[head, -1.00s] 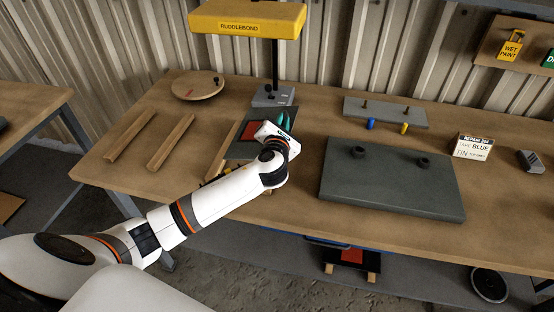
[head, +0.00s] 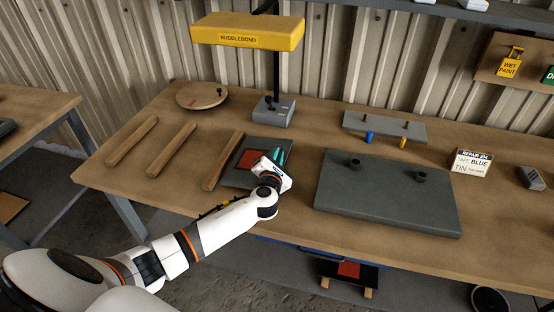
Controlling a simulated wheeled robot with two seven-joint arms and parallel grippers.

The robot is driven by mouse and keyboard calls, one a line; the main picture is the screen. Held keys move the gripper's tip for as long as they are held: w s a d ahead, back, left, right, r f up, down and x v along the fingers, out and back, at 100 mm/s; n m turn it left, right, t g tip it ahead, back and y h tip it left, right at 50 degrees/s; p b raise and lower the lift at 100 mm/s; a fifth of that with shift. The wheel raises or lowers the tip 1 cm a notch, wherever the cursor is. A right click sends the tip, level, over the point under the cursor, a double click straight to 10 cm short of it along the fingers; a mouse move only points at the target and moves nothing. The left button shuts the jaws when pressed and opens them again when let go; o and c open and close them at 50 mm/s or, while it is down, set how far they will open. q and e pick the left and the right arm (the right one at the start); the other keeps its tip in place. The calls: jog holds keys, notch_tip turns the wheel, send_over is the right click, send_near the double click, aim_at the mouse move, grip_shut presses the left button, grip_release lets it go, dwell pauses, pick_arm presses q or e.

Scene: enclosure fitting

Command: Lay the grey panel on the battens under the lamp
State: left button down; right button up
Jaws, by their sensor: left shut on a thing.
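A thin dark grey panel (head: 240,176) with a red patch is at the middle left of the bench, to the right of three wooden battens. My left gripper (head: 278,158), with teal fingers, is shut on its right side. The panel's left edge is close to the right batten (head: 222,162); I cannot tell whether it touches the bench. The middle batten (head: 171,150) and left batten (head: 131,141) lie bare, roughly parallel. The yellow lamp (head: 248,33) marked RUDDLEBOND hangs above, behind the battens and panel. My right gripper is out of view.
A larger thick grey slab (head: 385,203) with two dark knobs lies right of my gripper. The lamp's base (head: 273,112) and a round wooden disc (head: 202,95) stand at the back.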

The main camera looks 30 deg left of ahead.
pick_arm(q)
jog(key=shift+w+f, duration=0.1)
jog(key=shift+f, duration=0.05)
jog(key=c, duration=1.8)
grip_release()
jog(key=shift+f, duration=0.15)
jog(key=o, duration=0.3)
jog(key=shift+o, duration=0.2)
jog(key=shift+s, duration=0.2)
jog(key=v, duration=1.2)
